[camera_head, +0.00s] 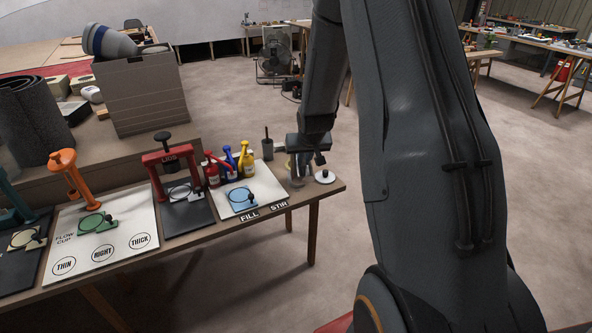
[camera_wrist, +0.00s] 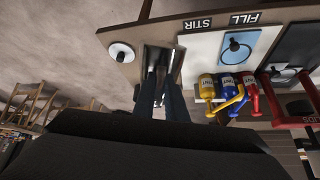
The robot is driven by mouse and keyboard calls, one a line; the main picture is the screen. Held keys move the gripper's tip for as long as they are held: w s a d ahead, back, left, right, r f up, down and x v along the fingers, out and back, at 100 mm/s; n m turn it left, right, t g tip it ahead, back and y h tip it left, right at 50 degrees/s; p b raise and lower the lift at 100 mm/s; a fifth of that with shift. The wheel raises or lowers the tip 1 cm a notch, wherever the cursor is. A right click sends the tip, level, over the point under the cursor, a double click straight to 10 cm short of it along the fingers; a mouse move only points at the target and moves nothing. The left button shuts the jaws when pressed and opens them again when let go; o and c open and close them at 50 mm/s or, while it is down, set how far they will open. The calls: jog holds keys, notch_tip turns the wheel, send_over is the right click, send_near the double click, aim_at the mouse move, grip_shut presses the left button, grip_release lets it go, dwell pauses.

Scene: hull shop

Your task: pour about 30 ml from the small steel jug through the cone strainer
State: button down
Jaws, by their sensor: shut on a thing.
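My gripper (camera_head: 306,158) is at the right end of the long table. In the wrist view its two fingers (camera_wrist: 163,78) reach down close together. They are shut on a shiny grey vessel (camera_head: 297,175) that looks like the small steel jug, low over or on the tabletop. It also shows in the wrist view (camera_wrist: 158,56), partly hidden by the fingers. Its contents and spout cannot be made out. I cannot pick out the cone strainer in either view.
A white disc with a dark knob (camera_head: 325,177) lies just right of the gripper, near the table's end. To the left are a FILL and STIR board (camera_head: 232,207), red, blue and yellow pump bottles (camera_head: 229,163), a dark cup (camera_head: 267,148) and a red stand (camera_head: 170,160).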

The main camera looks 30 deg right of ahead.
aim_at(303, 181)
jog(key=shift+b, duration=0.4)
jog(key=shift+s+f+t+b, duration=0.1)
jog(key=shift+t+b, duration=0.2)
jog(key=shift+b, duration=0.25)
